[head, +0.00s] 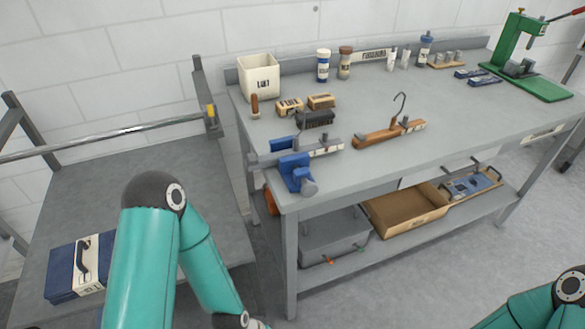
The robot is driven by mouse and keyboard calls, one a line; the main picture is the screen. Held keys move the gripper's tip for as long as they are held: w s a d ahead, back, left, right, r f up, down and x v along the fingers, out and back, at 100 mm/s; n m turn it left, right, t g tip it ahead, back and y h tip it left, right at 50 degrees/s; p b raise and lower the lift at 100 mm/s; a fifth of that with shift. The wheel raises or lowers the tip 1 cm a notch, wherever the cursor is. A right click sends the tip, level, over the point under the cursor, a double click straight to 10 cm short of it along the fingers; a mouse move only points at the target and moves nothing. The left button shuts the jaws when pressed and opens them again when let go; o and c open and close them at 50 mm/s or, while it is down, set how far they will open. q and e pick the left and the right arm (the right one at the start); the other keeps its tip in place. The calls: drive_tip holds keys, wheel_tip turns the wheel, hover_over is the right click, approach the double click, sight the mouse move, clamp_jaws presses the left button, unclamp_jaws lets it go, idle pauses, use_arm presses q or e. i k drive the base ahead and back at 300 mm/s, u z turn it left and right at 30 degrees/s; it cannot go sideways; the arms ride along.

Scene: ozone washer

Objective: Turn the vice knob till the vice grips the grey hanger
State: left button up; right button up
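The blue vice (297,175) is at the front left corner of the workbench. A grey round part that looks like its knob (308,187) faces the front. A grey bar-shaped piece with a pale label, which looks like the grey hanger (328,147), lies across the vice between its blue parts. I cannot tell whether the jaws touch it.
A brown hanger (388,134) with a hook lies on the workbench (450,115). Behind the vice are a dark block (315,119), small boxes (290,106) and a white bin (259,77). A green press (525,50) stands far right. A metal rail (110,134) crosses the left side.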

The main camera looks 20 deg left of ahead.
sight(310, 189)
drive_tip(key=k, duration=1.3)
drive_tip(key=u, duration=0.6)
drive_tip(key=i, duration=1)
